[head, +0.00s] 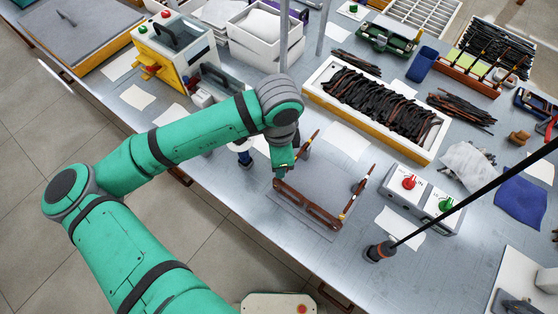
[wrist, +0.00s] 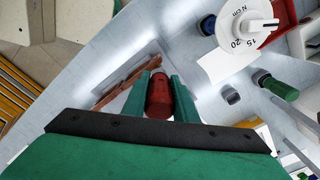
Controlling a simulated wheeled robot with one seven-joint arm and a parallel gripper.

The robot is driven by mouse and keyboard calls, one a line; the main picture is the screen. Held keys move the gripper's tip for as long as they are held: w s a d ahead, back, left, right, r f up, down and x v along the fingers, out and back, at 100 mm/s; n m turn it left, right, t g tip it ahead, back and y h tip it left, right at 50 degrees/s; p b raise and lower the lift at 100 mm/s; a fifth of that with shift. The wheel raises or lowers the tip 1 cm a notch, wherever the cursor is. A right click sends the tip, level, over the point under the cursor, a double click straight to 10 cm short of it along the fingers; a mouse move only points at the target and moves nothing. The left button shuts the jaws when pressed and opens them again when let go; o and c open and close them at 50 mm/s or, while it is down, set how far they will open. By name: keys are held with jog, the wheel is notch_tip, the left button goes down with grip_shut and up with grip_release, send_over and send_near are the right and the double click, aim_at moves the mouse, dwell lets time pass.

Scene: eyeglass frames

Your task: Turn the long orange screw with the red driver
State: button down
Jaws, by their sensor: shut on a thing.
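My gripper (wrist: 158,92) is shut on the red driver (wrist: 158,103), whose rounded red handle sits between the green fingers in the wrist view. In the head view my gripper (head: 283,168) is over the left end of the brown eyeglass frame (head: 308,206), which rests on a grey mat (head: 285,215). The frame's temples stick up at both ends, with orange parts on them. Part of the frame (wrist: 122,82) shows left of the driver in the wrist view. The driver's tip is hidden, and I cannot make out the long orange screw.
A green-handled tool (wrist: 280,89) and a white dial marked N cm (wrist: 245,22) lie to the right in the wrist view. A box with red and green buttons (head: 421,204) stands right of the mat. A long tray (head: 420,150) of dark frames lies behind.

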jog(key=shift+f, duration=0.75)
dwell(0.4)
jog(key=shift+f+n, duration=0.1)
jog(key=shift+n, duration=0.5)
jog(key=shift+m, duration=1.2)
jog(key=shift+s+f+n, duration=0.15)
jog(key=shift+n, duration=1.65)
